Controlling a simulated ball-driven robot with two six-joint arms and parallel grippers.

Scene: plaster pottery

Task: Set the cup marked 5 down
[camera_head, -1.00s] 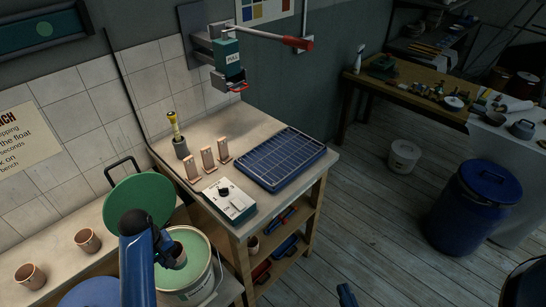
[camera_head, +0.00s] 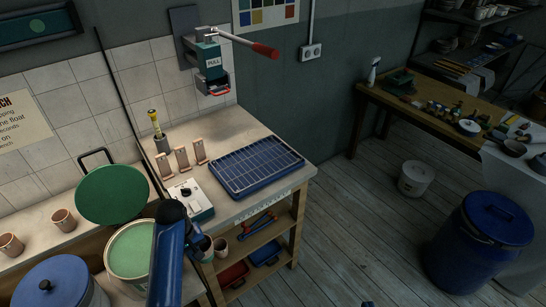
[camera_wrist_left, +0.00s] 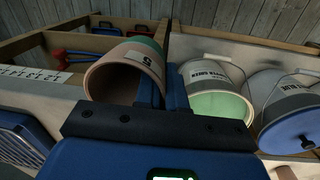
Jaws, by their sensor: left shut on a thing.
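The cup marked 5 (camera_wrist_left: 110,79) is terracotta with a green lower part and a white label. It lies sideways in the left wrist view, its mouth facing the camera. My left gripper (camera_wrist_left: 162,92) is shut on its wall; how the fingers sit on it is partly hidden. In the head view my left gripper (camera_head: 195,238) and the held cup (camera_head: 204,248) are beside the bench's front edge, right of the glaze bucket (camera_head: 128,252). My right gripper (camera_head: 367,303) shows only as a small tip at the bottom edge; its jaws cannot be made out.
A blue gridded tray (camera_head: 256,168) lies on the bench, beside a white control box (camera_head: 190,198) and several upright tiles (camera_head: 182,159). Two cups (camera_head: 64,220) (camera_head: 10,245) stand at left. A green lid (camera_head: 110,194) stands behind the bucket.

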